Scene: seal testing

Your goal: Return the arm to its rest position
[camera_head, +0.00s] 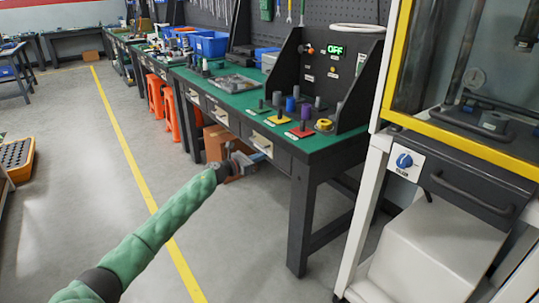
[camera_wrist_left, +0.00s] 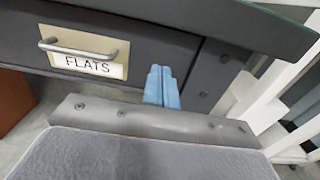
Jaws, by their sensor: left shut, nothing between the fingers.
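My left arm, in a green sleeve, comes in from the lower left of the head view. Its gripper (camera_head: 256,157) is in front of the workbench's drawers, below the green top. In the left wrist view the two blue fingers (camera_wrist_left: 162,86) are together with nothing between them. I cannot tell whether the fingertips touch the bench. My right gripper is in neither view.
The workbench (camera_head: 330,139) holds a test panel (camera_head: 322,70) reading "OFF" and several coloured seal parts on stands. A yellow-framed machine (camera_head: 455,146) stands at the right. A cardboard box (camera_head: 215,141) is under the bench. The floor left of the yellow line is largely clear.

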